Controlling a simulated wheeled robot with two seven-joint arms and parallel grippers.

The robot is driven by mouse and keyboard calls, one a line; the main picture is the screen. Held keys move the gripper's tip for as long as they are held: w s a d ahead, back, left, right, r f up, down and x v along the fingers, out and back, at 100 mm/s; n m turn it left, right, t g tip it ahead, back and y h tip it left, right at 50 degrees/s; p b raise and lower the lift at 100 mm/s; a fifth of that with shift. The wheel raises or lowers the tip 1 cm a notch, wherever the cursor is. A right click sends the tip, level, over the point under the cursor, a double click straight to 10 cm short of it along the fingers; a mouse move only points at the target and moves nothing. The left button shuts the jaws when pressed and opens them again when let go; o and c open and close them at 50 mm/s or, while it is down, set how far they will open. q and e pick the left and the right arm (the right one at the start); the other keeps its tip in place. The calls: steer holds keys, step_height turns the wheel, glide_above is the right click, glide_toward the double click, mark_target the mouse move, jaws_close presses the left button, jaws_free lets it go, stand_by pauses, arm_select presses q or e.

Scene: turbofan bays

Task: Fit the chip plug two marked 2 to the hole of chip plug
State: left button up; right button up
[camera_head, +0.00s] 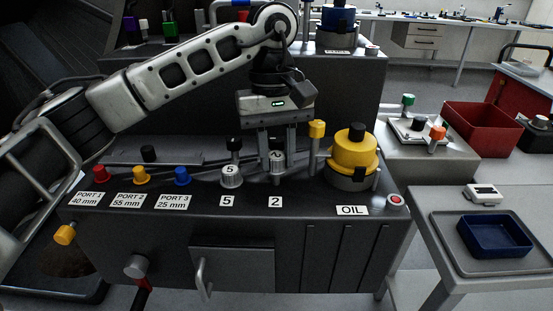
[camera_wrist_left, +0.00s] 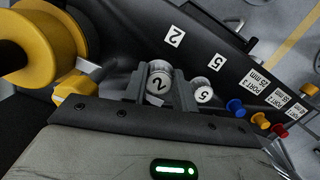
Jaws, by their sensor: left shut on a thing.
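My left gripper (camera_head: 277,150) comes down from above and is shut on the chip plug two (camera_head: 277,166), a silvery plug with a black top. The plug is upright behind the bench label 2 (camera_head: 275,202). Its lower end is at or very near the bench top, and I cannot tell whether it is in a hole. The hole of the chip plug is not visible. My right gripper is not in view.
A plug marked 5 (camera_head: 231,172) stands close to the left of the held plug. A yellow-topped post (camera_head: 317,134) and a big yellow oil cap (camera_head: 354,158) stand close on the right. Red (camera_head: 101,175), yellow (camera_head: 141,176) and blue (camera_head: 182,177) port caps sit further left.

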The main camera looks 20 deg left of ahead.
mark_target(276, 155)
arm_select(q)
steer(key=shift+f+b, duration=0.6)
steer(key=shift+f, duration=0.15)
stand_by(0.7)
steer(key=shift+f, duration=0.3)
steer(key=shift+b, duration=0.3)
steer(key=shift+f+b, duration=0.5)
steer(key=shift+f, duration=0.15)
